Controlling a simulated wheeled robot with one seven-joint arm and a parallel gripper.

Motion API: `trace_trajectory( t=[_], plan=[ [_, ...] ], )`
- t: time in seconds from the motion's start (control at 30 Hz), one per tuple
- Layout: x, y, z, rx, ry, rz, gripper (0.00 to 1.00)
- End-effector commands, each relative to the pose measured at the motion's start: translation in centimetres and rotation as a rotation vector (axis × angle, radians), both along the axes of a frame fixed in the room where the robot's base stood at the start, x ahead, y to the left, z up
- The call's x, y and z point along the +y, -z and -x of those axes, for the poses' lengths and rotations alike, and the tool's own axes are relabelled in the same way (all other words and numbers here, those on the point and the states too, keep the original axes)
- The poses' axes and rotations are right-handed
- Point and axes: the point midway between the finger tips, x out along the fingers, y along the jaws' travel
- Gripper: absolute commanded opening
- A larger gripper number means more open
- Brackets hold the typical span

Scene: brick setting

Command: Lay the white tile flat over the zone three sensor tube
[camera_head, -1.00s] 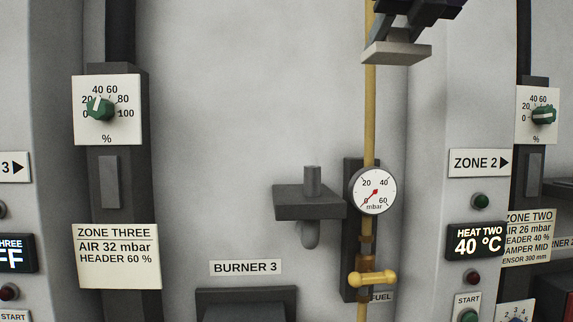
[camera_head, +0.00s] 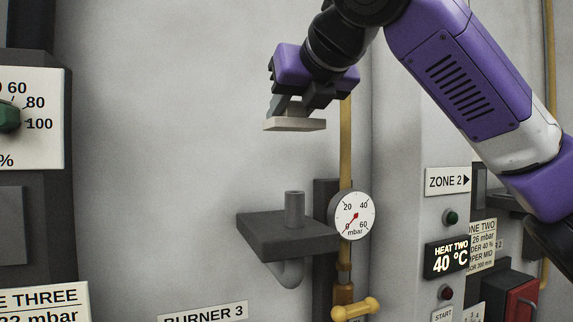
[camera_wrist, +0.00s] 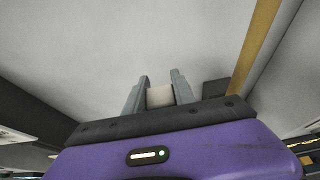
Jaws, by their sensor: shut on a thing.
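My gripper (camera_head: 292,108) is shut on the white tile (camera_head: 294,125), a flat pale slab held level in the head view. The tile also shows between the fingers in the wrist view (camera_wrist: 160,96). The sensor tube (camera_head: 294,208) is a short grey upright stub on a dark shelf (camera_head: 285,233) that juts from the wall beside the gauge. The tile hangs above the tube, roughly in line with it in the picture, with a clear gap between them. How far they are apart in depth I cannot tell.
A yellow pipe (camera_head: 345,150) runs upright just right of my gripper, with a round mbar gauge (camera_head: 352,215) and a yellow valve handle (camera_head: 355,309) on it. The BURNER 3 label (camera_head: 204,314) is below. The wall left of the shelf is clear.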

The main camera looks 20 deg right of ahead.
Motion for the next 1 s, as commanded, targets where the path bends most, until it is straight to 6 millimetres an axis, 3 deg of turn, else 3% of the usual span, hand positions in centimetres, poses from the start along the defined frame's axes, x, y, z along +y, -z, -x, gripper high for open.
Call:
trace_trajectory(
  t=[0.2, 0.47, 0.63, 1.0],
  plan=[
    [0.0, 4.0, 0.0, 0.0, 0.0, 0.0, 0.0],
    [0.0, 5.7, 0.0, 0.0, -0.001, 0.001, 0.0],
    [0.0, 8.0, 0.0, 0.001, -0.001, 0.0, 0.0],
    [0.0, 8.9, 0.0, -0.002, 0.0, 0.0, 0.0]
  ],
)
